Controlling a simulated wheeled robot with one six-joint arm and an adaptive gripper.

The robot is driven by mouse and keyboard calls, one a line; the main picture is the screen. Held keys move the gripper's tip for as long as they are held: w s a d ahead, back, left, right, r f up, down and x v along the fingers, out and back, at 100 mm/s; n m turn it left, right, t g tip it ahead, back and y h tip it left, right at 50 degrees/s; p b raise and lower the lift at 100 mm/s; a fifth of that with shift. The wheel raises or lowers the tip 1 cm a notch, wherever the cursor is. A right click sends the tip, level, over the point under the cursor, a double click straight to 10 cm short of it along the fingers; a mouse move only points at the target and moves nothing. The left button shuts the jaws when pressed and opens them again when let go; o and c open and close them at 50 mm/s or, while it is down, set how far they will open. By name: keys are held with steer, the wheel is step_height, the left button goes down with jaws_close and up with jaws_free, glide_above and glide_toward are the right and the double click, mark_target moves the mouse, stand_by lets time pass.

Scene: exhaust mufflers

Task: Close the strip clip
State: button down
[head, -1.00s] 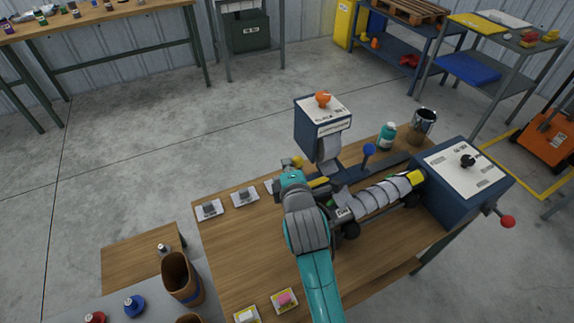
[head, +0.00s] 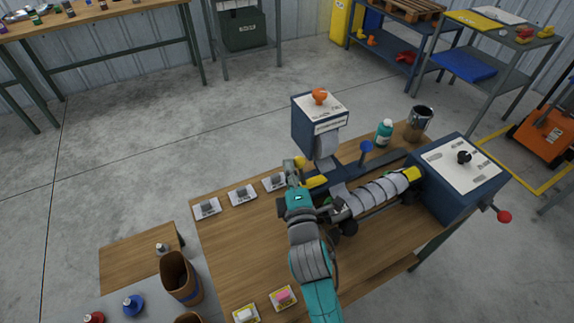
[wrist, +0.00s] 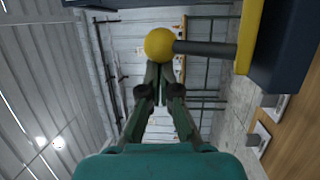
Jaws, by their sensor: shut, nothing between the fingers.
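A yellow ball knob (wrist: 159,44) on a dark rod joins a yellow bar (wrist: 249,35) in the wrist view; it looks like the strip clip's lever. In the head view the ball (head: 300,162) and yellow bar (head: 316,181) sit at the left end of the dark fixture, below the strip dispenser (head: 320,125). My gripper (wrist: 160,68) is shut and empty, its fingertips right at the ball; I cannot tell whether they touch. In the head view my wrist hides part of the clip area. A muffler (head: 375,195) with grey strip wound round it lies in the fixture.
A blue drive box (head: 460,175) with a red-ended crank stands at the bench's right. A blue knob (head: 367,147), teal bottle (head: 384,133) and metal can (head: 419,122) stand behind. Small cards (head: 242,194) lie left. The bench's front middle (head: 265,250) is clear.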

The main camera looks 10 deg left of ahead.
steer(key=shift+s+d, duration=0.45)
steer(key=shift+s, duration=0.15)
steer(key=shift+s+d, duration=0.1)
steer(key=shift+s, duration=0.05)
stand_by(0.5)
